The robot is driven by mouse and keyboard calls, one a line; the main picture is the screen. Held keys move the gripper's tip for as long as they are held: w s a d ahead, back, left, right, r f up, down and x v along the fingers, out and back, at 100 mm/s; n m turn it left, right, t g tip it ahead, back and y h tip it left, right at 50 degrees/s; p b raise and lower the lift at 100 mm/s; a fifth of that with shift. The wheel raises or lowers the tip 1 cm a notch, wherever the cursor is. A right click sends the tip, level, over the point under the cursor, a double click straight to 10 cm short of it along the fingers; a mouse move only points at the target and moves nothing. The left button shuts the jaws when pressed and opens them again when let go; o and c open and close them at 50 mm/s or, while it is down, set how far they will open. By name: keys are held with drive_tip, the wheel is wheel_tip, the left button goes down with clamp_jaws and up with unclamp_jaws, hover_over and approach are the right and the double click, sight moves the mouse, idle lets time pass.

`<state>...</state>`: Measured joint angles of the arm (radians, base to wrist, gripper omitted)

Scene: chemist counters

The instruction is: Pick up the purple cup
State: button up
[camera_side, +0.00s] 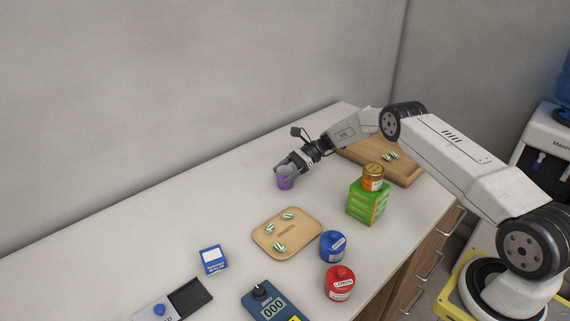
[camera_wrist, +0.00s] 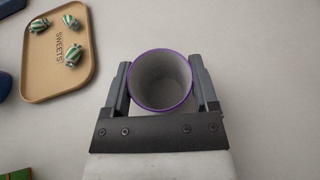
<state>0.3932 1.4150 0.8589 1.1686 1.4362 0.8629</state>
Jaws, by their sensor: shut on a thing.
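The purple cup (camera_side: 285,182) is on the white counter in the side view, toward the back, and looks upright. In the wrist view I look down into the cup (camera_wrist: 161,105), with its purple rim and pale grey inside. My gripper (camera_side: 287,172) is at the cup, and in the wrist view my gripper (camera_wrist: 160,82) has one finger on each side of it, shut on its walls. Whether the cup's base touches the counter I cannot tell.
A tan tray (camera_side: 262,239) with several striped sweets lies in front of the cup. A green box stack (camera_side: 367,205) with an orange-brown jar (camera_side: 373,178) stands to the right. A wooden board (camera_side: 405,174) is behind it. Blue (camera_side: 333,247) and red (camera_side: 339,284) jars stand nearer. Counter left of the cup is clear.

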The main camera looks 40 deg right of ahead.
drive_tip(key=shift+r, duration=0.1)
drive_tip(key=shift+r, duration=1.55)
drive_tip(key=shift+s+r, duration=0.5)
drive_tip(key=shift+r, duration=0.05)
drive_tip(key=s+a+r, duration=0.1)
drive_tip(key=s+r, duration=0.7)
drive_tip(key=s, duration=0.5)
drive_tip(key=shift+a+r, duration=0.2)
drive_tip(key=shift+r, duration=0.1)
